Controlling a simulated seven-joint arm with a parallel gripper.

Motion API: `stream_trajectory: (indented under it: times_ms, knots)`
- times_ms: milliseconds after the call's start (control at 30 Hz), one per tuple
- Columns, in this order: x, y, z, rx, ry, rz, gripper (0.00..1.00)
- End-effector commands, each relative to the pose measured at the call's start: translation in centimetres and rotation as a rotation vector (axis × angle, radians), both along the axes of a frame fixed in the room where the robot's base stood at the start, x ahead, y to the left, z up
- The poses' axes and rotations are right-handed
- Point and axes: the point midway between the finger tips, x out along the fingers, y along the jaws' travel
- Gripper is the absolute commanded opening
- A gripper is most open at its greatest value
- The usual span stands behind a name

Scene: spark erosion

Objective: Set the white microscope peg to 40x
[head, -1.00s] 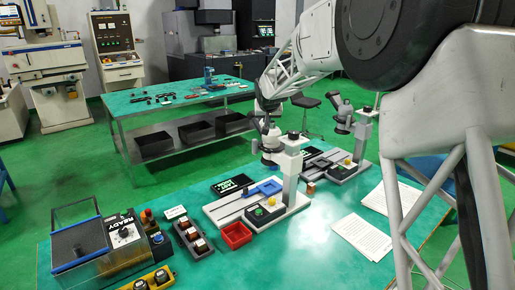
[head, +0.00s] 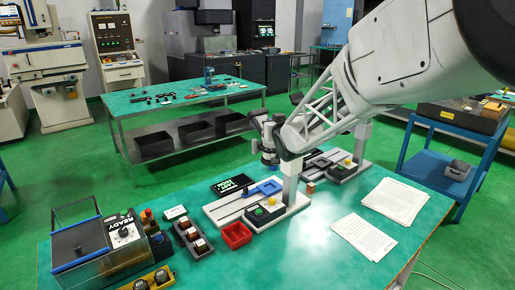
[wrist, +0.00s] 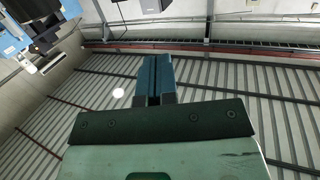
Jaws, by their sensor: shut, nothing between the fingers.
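The near microscope stands on the bench, with a light grey base (head: 246,209), an upright post (head: 291,185) and a dark-and-grey head (head: 269,143). My arm's truss link crosses in front of its upper part. A second microscope (head: 345,170) stands behind to the right, its upper part hidden by my arm. I cannot make out a white peg or a 40x mark in either view. My gripper (wrist: 154,78) is shut and empty in the wrist view, with teal fingers together against a ribbed wall or ceiling. I cannot pick it out in the head view.
Papers (head: 366,236) lie to the right on the green bench. A blue cart (head: 440,165) stands at far right.

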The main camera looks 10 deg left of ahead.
Motion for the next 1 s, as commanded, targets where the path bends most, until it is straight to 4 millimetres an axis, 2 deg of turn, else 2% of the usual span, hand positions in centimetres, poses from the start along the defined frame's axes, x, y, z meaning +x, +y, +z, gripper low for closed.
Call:
stream_trajectory:
  times_ms: [333,1000]
  knots:
    - [-2.8,-0.4,0.2,0.038,-0.085,0.04,0.0]
    - [-2.6,-0.3,-12.7,0.035,-0.08,0.038,0.0]
